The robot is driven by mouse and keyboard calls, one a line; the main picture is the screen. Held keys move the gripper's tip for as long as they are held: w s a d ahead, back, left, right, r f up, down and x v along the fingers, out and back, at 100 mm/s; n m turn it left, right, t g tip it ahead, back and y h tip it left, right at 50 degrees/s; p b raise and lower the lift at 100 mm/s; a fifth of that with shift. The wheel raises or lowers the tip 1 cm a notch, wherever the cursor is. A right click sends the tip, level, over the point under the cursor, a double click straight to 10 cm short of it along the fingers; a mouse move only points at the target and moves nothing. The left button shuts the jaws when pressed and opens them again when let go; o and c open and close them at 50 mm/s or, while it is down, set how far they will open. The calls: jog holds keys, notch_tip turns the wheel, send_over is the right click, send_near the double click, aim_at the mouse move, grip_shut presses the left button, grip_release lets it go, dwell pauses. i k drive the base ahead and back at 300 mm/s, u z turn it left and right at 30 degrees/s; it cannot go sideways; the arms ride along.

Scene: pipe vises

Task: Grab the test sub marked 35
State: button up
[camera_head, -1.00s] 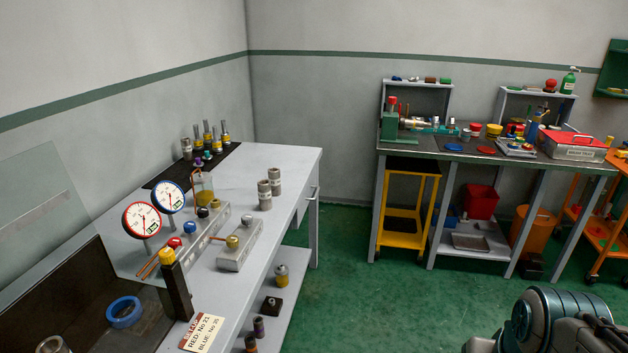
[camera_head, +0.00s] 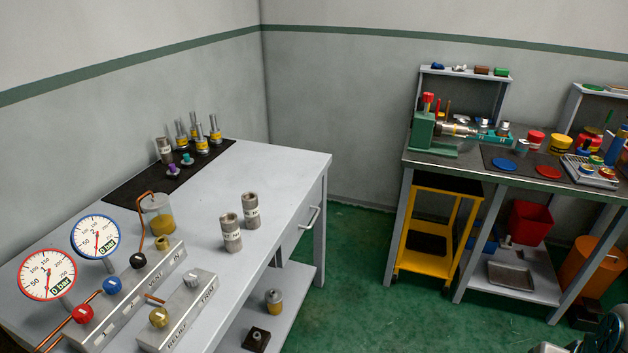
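Two grey metal cylinders with white labels stand upright side by side on the left bench: a nearer one (camera_head: 231,236) and a farther one (camera_head: 251,211). They look like test subs. A third grey labelled cylinder (camera_head: 164,150) stands on the black mat at the back of the bench. The label numbers are too small to read, so I cannot tell which is marked 35. My gripper is not in view, and nothing touches the cylinders.
Several yellow-banded fittings stand on the black mat (camera_head: 128,187). Green floor (camera_head: 358,250) lies open between this bench and the far workbench (camera_head: 450,158).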

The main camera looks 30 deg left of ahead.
aim_at(251, 211)
jog(key=u, duration=0.15)
jog(key=i, duration=1.55)
jog(key=u, duration=1)
jog(key=i, duration=1)
jog(key=u, duration=1.45)
jog(key=i, duration=0.5)
jog(key=u, duration=0.3)
